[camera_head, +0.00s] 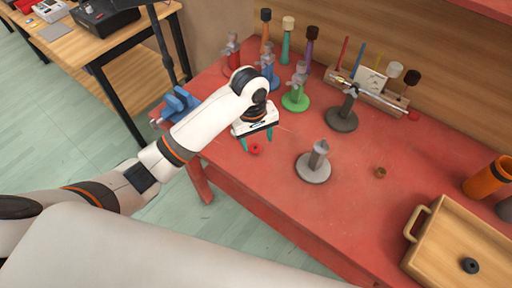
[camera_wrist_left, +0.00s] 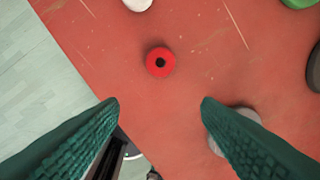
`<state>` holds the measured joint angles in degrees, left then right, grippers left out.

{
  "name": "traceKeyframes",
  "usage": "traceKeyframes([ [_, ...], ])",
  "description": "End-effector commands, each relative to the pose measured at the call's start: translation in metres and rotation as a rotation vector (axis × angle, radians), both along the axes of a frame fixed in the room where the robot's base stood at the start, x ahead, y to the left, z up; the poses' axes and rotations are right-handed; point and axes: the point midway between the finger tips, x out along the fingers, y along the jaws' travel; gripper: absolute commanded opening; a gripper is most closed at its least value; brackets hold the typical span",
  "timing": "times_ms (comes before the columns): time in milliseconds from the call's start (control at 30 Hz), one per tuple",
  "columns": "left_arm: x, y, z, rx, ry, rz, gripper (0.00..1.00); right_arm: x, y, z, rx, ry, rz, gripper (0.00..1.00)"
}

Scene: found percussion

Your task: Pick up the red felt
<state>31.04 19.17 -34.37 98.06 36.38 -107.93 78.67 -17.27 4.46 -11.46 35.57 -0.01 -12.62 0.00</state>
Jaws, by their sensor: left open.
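The red felt (camera_head: 255,149) is a small red ring with a dark centre hole, lying flat on the red table near its front left edge. It also shows in the left wrist view (camera_wrist_left: 160,61), above the middle of the picture. My left gripper (camera_head: 257,142) has green fingers and hangs over the table close to the felt. In the left wrist view its fingers (camera_wrist_left: 160,104) are spread wide with nothing between them, and the felt lies beyond their tips. My right gripper does not show.
A grey stand (camera_head: 313,168) with an upright post is right of the felt. Green (camera_head: 295,100) and dark (camera_head: 342,118) stands are behind. A blue vise (camera_head: 180,103) is at the left edge.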

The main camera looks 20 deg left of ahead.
Motion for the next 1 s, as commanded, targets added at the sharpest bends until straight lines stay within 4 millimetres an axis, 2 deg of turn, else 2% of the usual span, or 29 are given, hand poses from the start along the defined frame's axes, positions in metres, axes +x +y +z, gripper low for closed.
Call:
traceKeyframes([
  [33,0.013,0.007,0.013,0.024,0.008,0.060,0.58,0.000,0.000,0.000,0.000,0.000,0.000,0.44],
  [100,0.023,0.012,0.024,0.046,0.027,0.131,0.58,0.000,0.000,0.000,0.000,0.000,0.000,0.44],
  [267,0.032,0.019,0.033,0.068,0.047,0.214,0.58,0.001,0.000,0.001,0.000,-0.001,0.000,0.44],
  [367,0.032,0.020,0.021,0.071,0.052,0.225,0.58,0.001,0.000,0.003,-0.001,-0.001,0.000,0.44],
  [600,0.032,0.019,-0.019,0.070,0.050,0.222,0.58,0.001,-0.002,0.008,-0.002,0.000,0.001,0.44],
  [867,0.031,0.017,-0.039,0.068,0.048,0.221,0.58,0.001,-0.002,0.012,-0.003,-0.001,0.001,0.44],
  [1000,0.028,0.014,-0.061,0.070,0.050,0.220,0.58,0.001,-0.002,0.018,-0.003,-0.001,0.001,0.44],
])
